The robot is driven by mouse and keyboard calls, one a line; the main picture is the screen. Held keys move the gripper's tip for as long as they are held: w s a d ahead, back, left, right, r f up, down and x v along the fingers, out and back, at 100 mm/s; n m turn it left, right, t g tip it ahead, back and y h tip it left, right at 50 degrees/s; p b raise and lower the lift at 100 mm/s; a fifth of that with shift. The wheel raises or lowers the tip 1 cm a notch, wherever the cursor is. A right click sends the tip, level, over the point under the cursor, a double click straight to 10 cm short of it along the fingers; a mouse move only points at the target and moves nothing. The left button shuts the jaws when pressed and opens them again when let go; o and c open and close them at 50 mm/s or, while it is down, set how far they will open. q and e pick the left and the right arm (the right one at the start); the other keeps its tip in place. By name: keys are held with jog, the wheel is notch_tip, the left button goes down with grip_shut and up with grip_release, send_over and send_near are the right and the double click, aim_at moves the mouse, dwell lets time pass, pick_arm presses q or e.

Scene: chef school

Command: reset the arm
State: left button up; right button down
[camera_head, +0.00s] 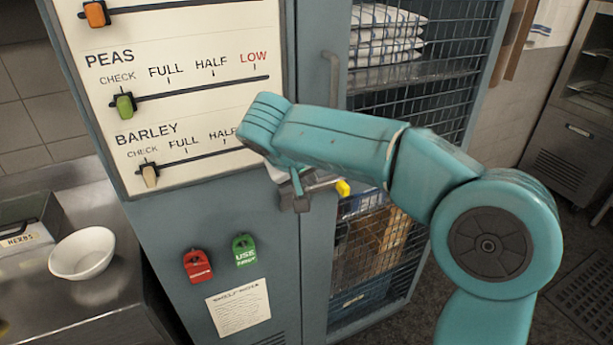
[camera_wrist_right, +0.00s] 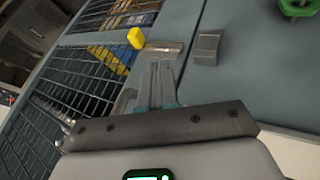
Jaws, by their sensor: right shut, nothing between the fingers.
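My right arm comes in from the right in the head view and reaches across the cabinet front. Its gripper (camera_head: 297,190) is shut and empty, in front of the cabinet where the door meets the fixed panel. In the right wrist view the closed fingers (camera_wrist_right: 160,80) point at a metal latch bar (camera_wrist_right: 160,48) with a yellow tip (camera_wrist_right: 136,37). A grey block (camera_wrist_right: 207,48) sits beside the bar. I cannot tell whether the fingers touch the bar. My left gripper is not in view.
A white board (camera_head: 190,60) with sliders for peas and barley is on the cabinet; my arm covers part of it. Red (camera_head: 198,265) and green (camera_head: 244,250) tags hang below. A mesh door (camera_head: 430,70) is at right. A white bowl (camera_head: 82,253) stands on the steel counter (camera_head: 70,310).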

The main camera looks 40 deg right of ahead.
jog(key=shift+d, duration=0.15)
jog(key=s+a+f+n+g+y, duration=0.1)
jog(key=a+f+n+y, duration=0.1)
jog(key=a+f, duration=0.5)
jog(key=a+f+n+y, duration=0.1)
jog(key=a+f+y, duration=0.2)
jog(key=f, duration=0.8)
jog(key=s+a+f+n+g+y, duration=0.1)
jog(key=a+f+n+y, duration=0.1)
jog(key=a+f, duration=0.5)
jog(key=s+a+f+m+y, duration=0.1)
jog(key=s+a+f+y, duration=0.1)
jog(key=s+f, duration=0.7)
jog(key=s+a+f+m+y, duration=0.1)
jog(key=s+a+f, duration=0.3)
jog(key=s+f, duration=0.5)
jog(key=shift+a+f+m+g+y, duration=0.3)
jog(key=shift+f+m+g+y, duration=0.15)
jog(key=shift+f, duration=0.35)
